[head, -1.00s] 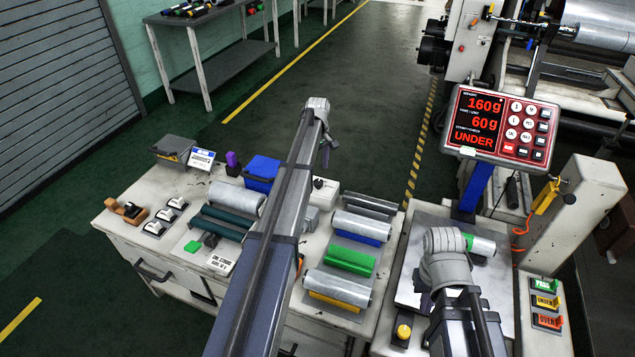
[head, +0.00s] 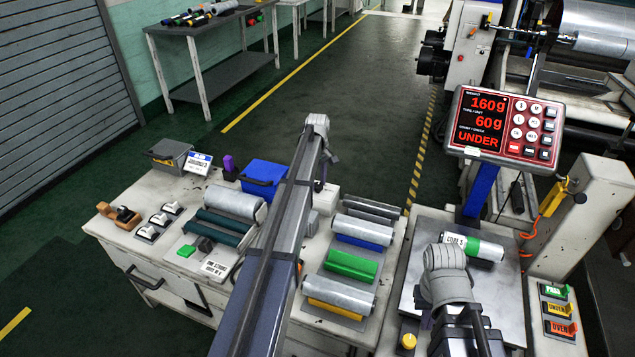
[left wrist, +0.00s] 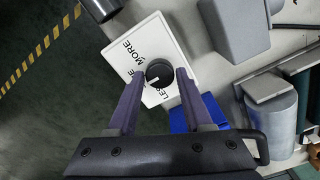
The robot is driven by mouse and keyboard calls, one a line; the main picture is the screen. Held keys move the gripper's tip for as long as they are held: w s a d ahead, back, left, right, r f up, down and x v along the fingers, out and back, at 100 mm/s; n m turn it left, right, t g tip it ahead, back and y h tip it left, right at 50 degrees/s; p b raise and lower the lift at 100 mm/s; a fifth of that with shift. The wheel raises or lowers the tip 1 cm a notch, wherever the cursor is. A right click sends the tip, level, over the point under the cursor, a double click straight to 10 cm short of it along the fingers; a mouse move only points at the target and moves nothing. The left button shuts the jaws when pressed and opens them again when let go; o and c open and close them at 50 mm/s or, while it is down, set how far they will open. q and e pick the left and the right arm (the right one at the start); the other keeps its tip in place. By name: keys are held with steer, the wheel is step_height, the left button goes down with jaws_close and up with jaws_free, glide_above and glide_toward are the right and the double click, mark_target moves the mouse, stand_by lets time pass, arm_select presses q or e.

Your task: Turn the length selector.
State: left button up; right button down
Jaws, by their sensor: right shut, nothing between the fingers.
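The length selector is a black round knob (left wrist: 158,73) with a white pointer mark, on a white panel (left wrist: 150,38) lettered MORE and LESS, in the left wrist view. My left gripper (left wrist: 161,76) has its two purple fingers apart, one on each side of the knob. A small gap seems to show beside the knob; I cannot tell if either finger touches it. In the head view the selector's pale box (head: 327,197) stands behind my left arm, and the knob is mostly hidden there.
A blue bin (head: 264,174) stands left of my left arm. Film rolls, such as a green one (head: 351,265), lie to its right. A roll with a green band (head: 472,246) lies on the scale plate (head: 505,308). The red display (head: 505,125) reads 160g, 60g, UNDER.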

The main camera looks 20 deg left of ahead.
arm_select(q)
jaws_close()
steer(key=shift+m, duration=0.3)
steer(key=m, duration=0.5)
steer(key=shift+m, duration=0.3)
steer(key=m, duration=0.5)
steer(key=shift+m, duration=0.3)
stand_by(0.5)
steer(key=shift+o, duration=2.1)
jaws_free()
steer(key=shift+r, duration=0.1)
